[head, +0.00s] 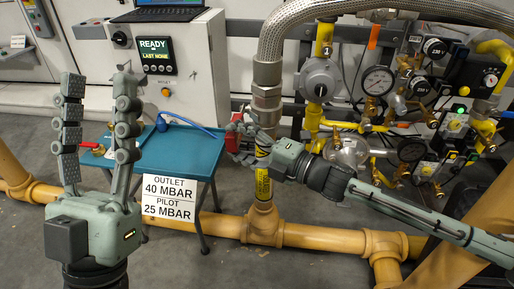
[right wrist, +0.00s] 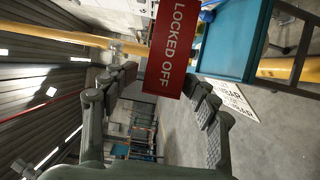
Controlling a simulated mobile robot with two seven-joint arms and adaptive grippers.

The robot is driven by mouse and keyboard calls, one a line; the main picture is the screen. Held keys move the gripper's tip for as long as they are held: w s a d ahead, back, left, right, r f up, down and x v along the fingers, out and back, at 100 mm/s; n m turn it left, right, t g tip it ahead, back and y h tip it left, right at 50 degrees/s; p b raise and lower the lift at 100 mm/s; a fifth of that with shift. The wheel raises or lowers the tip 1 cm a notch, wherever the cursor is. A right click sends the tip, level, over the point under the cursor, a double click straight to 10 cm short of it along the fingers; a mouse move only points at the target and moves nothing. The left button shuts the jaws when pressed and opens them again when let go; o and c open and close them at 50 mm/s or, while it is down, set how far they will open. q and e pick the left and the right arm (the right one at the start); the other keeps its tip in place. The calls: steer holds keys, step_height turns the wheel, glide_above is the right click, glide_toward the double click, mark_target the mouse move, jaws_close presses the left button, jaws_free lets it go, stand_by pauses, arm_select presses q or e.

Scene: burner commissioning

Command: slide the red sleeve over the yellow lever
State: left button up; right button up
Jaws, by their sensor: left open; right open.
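The red sleeve (right wrist: 171,48), lettered "LOCKED OFF", lies between and just beyond my right fingertips in the right wrist view. In the head view the red sleeve (head: 235,134) shows small at the fingertips of my right gripper (head: 246,138), left of the vertical pipe. My right gripper is open around it; I cannot tell whether the fingers touch it. My left gripper (head: 100,84) is open and empty, pointing up in front of the teal table. I cannot make out for certain which yellow part is the lever.
The teal table (head: 180,158) holds a blue hose (head: 190,124) and a small brass fitting with red (head: 97,150). A yellow pipe (head: 325,238) runs low across the floor. Gauges (head: 378,80), valves and yellow pipework crowd the right side. A control cabinet stands behind.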

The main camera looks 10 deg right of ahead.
steer(key=v, duration=0.7)
steer(key=shift+s, duration=0.2)
steer(key=shift+d, duration=0.1)
